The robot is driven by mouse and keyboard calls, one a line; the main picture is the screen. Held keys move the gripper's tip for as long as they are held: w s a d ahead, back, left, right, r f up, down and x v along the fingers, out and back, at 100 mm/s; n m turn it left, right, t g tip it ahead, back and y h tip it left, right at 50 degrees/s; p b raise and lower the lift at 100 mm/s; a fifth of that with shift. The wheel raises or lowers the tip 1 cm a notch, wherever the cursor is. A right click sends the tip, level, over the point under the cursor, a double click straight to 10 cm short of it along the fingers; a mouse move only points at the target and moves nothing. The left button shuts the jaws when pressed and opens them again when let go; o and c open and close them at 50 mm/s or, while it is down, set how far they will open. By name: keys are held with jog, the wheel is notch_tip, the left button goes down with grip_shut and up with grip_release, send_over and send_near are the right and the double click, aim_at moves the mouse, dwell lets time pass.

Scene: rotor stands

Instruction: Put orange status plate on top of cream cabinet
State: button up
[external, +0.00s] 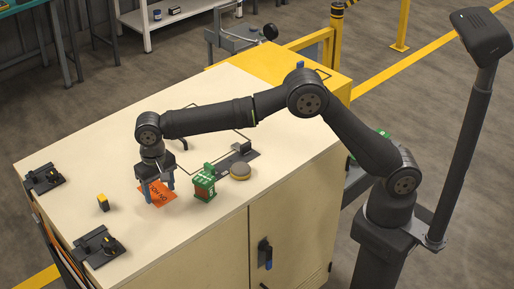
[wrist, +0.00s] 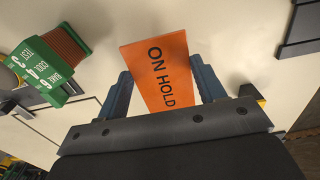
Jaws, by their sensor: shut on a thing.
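The orange status plate, lettered "ON HOLD", shows at my gripper in the external view (external: 160,196) and between my fingers in the wrist view (wrist: 160,62). My gripper (external: 157,186) is over the near left part of the cream cabinet's top (external: 107,165). In the wrist view its two blue-grey fingers (wrist: 163,88) are shut on the plate, one at each side edge. The plate's lower end is hidden by my gripper's body. The plate is at or just above the cabinet top; I cannot tell whether it touches.
A small yellow-black piece (external: 103,202) stands to the left. Black fixtures (external: 98,246) lie at the left edge. Clear room lies farther back.

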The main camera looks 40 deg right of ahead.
aim_at(159, 196)
jog(key=shift+s+a+f, duration=0.15)
jog(key=shift+a, duration=0.1)
jog(key=shift+f, duration=2)
jog(key=shift+f, duration=0.1)
jog(key=o, duration=1)
notch_tip(159, 196, up, 12)
